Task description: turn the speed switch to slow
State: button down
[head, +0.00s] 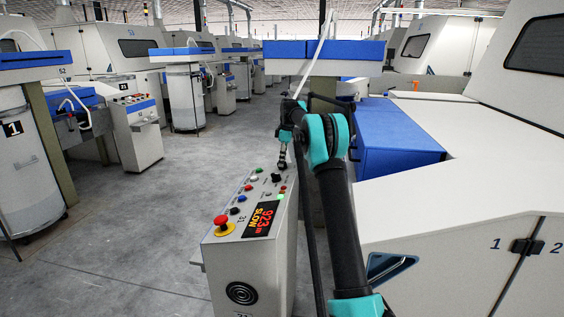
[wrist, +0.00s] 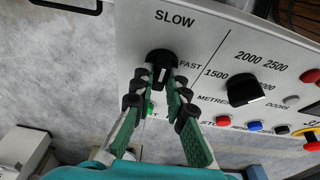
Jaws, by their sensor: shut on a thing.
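The speed switch (wrist: 160,60) is a black rotary knob on the light control panel, with SLOW printed above it and FAST to its right. In the wrist view my gripper (wrist: 160,85) is shut on the knob, one green-padded finger on each side. A pale mark shows on the knob's lower part; which label its pointer faces is hard to tell. In the head view my gripper (head: 283,163) reaches down to the far end of the control box (head: 250,285), hiding the switch. The display (head: 261,219) on the box reads SLOW in yellow under a red number.
A second black knob (wrist: 243,90), marked 1500, 2000 and 2500, sits to the right of the switch. Several coloured buttons and a red emergency stop (head: 221,224) are on the same panel. A large white machine (head: 460,200) stands at right; grey floor (head: 120,240) is open at left.

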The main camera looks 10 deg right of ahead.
jog(key=c, duration=1.5)
grip_release()
jog(key=shift+c, duration=0.2)
notch_tip(320, 180, up, 12)
jog(key=d, duration=0.1)
jog(key=shift+s+d, duration=0.2)
jog(key=shift+d, duration=0.15)
